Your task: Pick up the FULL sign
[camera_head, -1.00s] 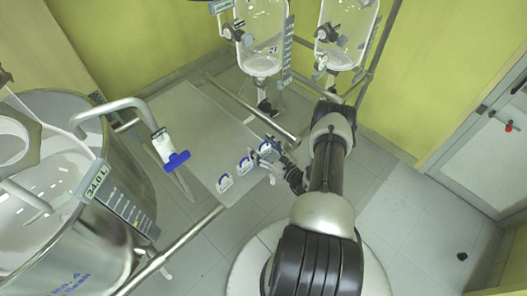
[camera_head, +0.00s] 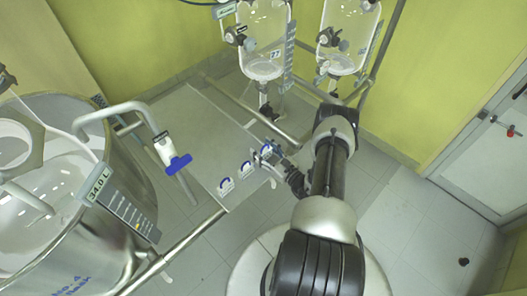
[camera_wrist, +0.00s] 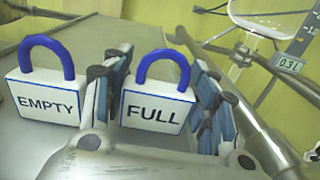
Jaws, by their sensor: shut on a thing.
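The FULL sign (camera_wrist: 155,105) is a white padlock-shaped tag with a blue shackle and dark lettering, upright in the middle of the wrist view. My gripper (camera_wrist: 160,110) has one padded finger on each side of it and is shut on it. In the head view my gripper (camera_head: 265,160) is at the right edge of the metal table, at the FULL sign (camera_head: 267,149), which it partly hides. The EMPTY sign (camera_wrist: 46,95) stands just left of the left finger, close to it. Whether the FULL sign touches the table is hard to tell.
Glass reactors (camera_head: 264,40) stand behind. The table's middle is bare.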

